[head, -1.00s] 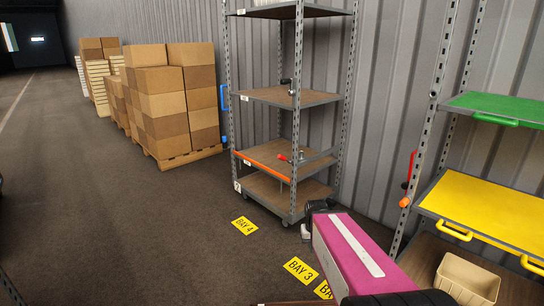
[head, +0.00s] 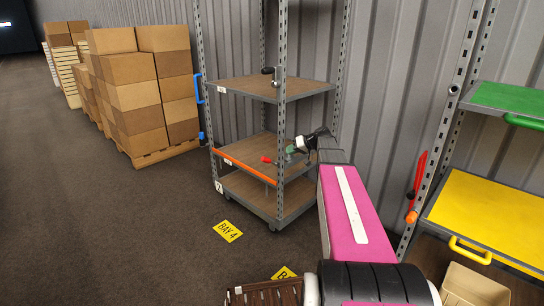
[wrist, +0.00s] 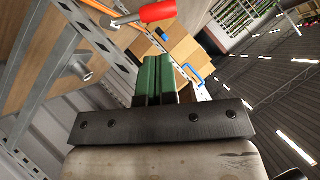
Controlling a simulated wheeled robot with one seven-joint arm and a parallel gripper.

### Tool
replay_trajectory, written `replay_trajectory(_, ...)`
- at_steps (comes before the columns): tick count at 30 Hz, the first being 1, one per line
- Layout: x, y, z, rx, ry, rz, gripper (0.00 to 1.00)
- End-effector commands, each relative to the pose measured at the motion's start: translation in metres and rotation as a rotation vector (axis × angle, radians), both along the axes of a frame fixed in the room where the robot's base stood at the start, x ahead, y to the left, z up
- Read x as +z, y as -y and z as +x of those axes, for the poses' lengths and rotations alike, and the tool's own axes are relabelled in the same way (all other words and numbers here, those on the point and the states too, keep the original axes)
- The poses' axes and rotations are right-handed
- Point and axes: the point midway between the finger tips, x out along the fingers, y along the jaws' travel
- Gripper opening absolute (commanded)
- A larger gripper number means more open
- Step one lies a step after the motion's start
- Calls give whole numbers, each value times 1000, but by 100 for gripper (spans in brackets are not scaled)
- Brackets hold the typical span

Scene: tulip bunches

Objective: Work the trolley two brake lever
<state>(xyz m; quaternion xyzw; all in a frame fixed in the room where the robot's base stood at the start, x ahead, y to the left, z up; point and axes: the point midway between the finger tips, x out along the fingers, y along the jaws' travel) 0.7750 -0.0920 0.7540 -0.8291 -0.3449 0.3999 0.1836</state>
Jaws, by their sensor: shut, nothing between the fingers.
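Trolley two (head: 263,210) is a grey shelf rack with wooden decks and a small "2" plate on its lower left corner. A lever with a red grip (head: 267,159) sits at its middle-lower deck. In the wrist view the red grip (wrist: 157,12) and its metal rod show just beyond the fingers, at the top. My gripper (head: 290,150) is shut and empty, just right of the red grip in the head view. Its green fingers (wrist: 154,66) are together and appear apart from the grip. The lever's base is not clear.
A black-knobbed crank (head: 268,71) is on the deck above. An orange bar (head: 245,165) edges the trolley. A blue handle (head: 197,89) is on its left post. Another trolley with yellow (head: 490,220) and green shelves stands right. Box stacks (head: 140,90) stand left; open floor lies between.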

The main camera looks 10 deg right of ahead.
Motion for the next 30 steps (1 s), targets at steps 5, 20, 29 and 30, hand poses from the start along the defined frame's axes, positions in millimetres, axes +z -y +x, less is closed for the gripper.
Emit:
replay_trajectory(5, 26, 18, 23, 5, 88, 50, 0)
replay_trajectory(20, -7, -37, 60, 5, 93, 53, 0)
replay_trajectory(29, -37, -69, 65, 4, 92, 53, 0)
replay_trajectory(30, -40, -71, 65, 5, 93, 52, 0)
